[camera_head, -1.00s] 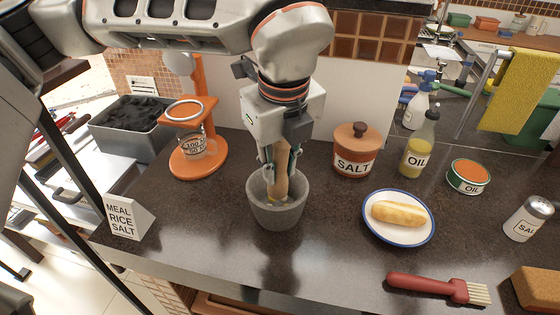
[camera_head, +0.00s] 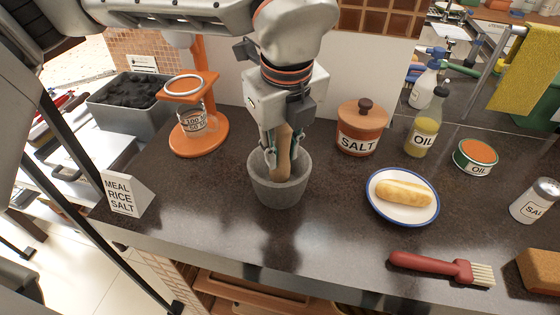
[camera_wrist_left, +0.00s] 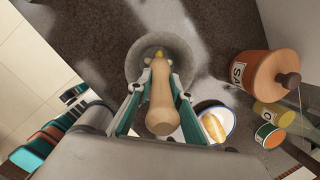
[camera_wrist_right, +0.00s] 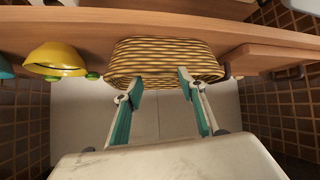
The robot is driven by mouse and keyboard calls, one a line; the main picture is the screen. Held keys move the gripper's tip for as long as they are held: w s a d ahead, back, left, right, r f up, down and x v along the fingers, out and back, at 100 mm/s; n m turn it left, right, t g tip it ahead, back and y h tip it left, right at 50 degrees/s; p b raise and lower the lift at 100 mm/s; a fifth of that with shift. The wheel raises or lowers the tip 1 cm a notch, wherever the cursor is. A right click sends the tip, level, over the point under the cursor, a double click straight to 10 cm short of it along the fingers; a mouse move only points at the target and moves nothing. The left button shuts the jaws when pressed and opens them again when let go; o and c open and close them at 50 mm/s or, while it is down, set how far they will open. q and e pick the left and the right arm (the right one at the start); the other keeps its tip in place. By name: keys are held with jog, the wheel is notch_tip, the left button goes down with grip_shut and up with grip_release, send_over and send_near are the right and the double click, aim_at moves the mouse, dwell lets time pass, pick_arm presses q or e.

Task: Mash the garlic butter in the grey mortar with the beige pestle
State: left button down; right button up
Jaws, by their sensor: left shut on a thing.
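The grey mortar (camera_head: 278,191) stands upright near the front middle of the dark counter. My left gripper (camera_head: 281,150) points down over it and is shut on the beige pestle (camera_head: 284,155). The pestle's lower end is inside the mortar bowl. In the left wrist view the pestle (camera_wrist_left: 161,105) sits between the two fingers, over the mortar (camera_wrist_left: 136,65). A small yellow bit, seemingly the garlic butter (camera_wrist_left: 158,54), shows past the pestle's end; the rest is hidden. My right gripper (camera_wrist_right: 153,86) is open and empty, in front of a wicker basket on a shelf.
Right of the mortar are a salt jar (camera_head: 361,130), a plate with a bread roll (camera_head: 403,195), an oil bottle (camera_head: 424,135) and a red brush (camera_head: 435,266). An orange stand (camera_head: 199,136) and a label block (camera_head: 124,195) are left. The wicker basket (camera_wrist_right: 165,60) is near my right gripper.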

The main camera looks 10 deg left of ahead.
pick_arm(q)
jog(key=shift+b+x, duration=0.5)
jog(key=shift+x, duration=0.5)
jog(key=shift+p+v, duration=0.75)
jog(key=shift+v, duration=0.7)
jog(key=shift+w, duration=0.1)
jog(key=shift+f, duration=0.15)
jog(key=shift+s+b+x, duration=0.1)
jog(key=shift+b+x, duration=0.35)
jog(key=shift+x, duration=0.15)
jog(key=shift+s+b+x, duration=0.15)
jog(key=shift+b+x, duration=0.25)
jog(key=shift+x, duration=0.2)
jog(key=shift+w+p+v, duration=0.1)
jog(key=shift+p+v, duration=0.25)
jog(key=shift+v, duration=0.3)
jog(key=shift+w+p+v, duration=0.15)
jog(key=shift+p+v, duration=0.15)
jog(key=shift+v, duration=0.35)
jog(key=shift+f, duration=0.1)
